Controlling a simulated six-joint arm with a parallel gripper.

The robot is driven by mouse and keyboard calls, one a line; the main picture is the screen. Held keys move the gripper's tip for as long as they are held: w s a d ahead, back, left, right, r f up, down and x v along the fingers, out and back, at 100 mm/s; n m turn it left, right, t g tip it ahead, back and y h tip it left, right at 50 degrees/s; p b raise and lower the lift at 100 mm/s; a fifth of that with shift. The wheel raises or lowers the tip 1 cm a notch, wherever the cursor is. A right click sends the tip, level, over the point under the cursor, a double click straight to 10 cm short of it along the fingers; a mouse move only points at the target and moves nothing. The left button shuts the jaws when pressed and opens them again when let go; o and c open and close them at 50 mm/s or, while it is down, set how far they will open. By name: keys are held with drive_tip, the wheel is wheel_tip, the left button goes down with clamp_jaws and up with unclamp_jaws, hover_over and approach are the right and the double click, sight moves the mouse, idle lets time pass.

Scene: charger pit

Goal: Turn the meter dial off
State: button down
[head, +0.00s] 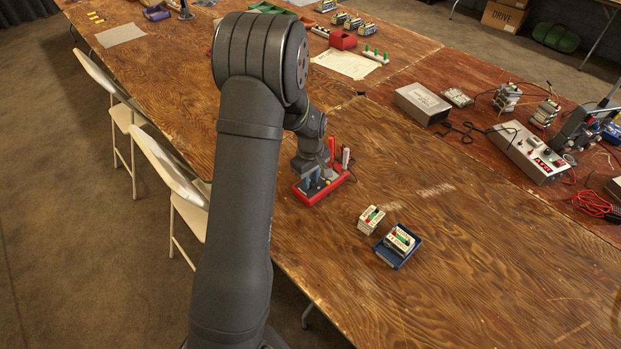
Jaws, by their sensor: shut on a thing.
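A small red device (322,194), which looks like the meter, lies on the wooden table near its left edge. A red upright piece (331,148) and a white one (346,157) stand at its far side. My gripper (314,182) points down at the top of the device, at its left part. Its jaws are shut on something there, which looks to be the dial. The dial itself is hidden by the fingers, so its setting cannot be seen.
A white battery block (371,219) stands to the right, and another (400,240) sits in a blue tray (393,262). A grey box (422,103) and a supply unit with red displays (530,155) stand further right. The front right tabletop is clear.

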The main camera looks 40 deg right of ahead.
sight(311, 182)
idle(0.5)
drive_tip(key=c, duration=1.2)
unclamp_jaws()
wheel_tip(311, 182, up, 18)
drive_tip(key=shift+f, duration=0.25)
drive_tip(key=shift+f, duration=0.1)
wheel_tip(311, 182, down, 17)
drive_tip(key=shift+f, duration=0.2)
drive_tip(key=shift+r, duration=0.1)
